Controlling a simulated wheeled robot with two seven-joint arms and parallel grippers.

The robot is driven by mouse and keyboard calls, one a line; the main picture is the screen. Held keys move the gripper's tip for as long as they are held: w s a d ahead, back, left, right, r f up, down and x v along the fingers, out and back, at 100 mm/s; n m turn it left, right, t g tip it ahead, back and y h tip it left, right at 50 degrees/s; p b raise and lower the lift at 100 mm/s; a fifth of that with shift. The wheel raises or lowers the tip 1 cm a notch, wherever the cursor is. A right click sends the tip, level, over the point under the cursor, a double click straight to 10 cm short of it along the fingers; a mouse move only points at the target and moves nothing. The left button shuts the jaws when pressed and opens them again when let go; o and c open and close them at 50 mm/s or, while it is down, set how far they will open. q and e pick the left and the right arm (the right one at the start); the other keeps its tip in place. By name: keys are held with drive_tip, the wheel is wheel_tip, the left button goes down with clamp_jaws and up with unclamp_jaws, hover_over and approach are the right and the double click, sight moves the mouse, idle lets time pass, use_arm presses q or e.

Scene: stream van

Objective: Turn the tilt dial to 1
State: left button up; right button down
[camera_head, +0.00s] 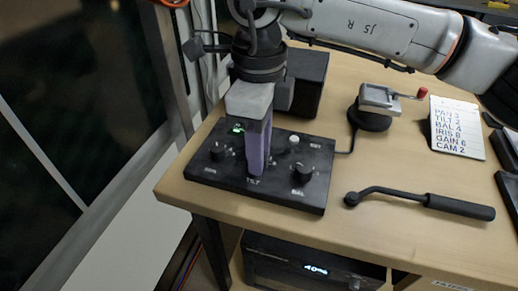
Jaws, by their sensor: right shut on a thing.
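A black control box (310,196) sits at the table's left front corner. A black knob (218,151) stands at its left, and the knob marked BAL (303,172) stands at its right. The TILT label (254,181) shows between them. My right gripper (257,168) points down over the spot behind this label, with its purple-grey fingers closed on the tilt dial. The fingers hide the dial, so its setting cannot be read. My left gripper is not in view.
A small white button (294,140) and a lit green display (237,128) are on the box. A black handle (420,201), a clamp with a red knob (380,98) and a settings card (457,127) lie to the right. A dark speaker-like box (310,80) stands behind.

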idle(0.3)
drive_tip(key=c, duration=1.5)
unclamp_jaws()
wheel_tip(320, 180, up, 10)
drive_tip(key=shift+r+p, duration=0.2)
drive_tip(key=shift+p, duration=0.1)
drive_tip(key=shift+s, duration=0.1)
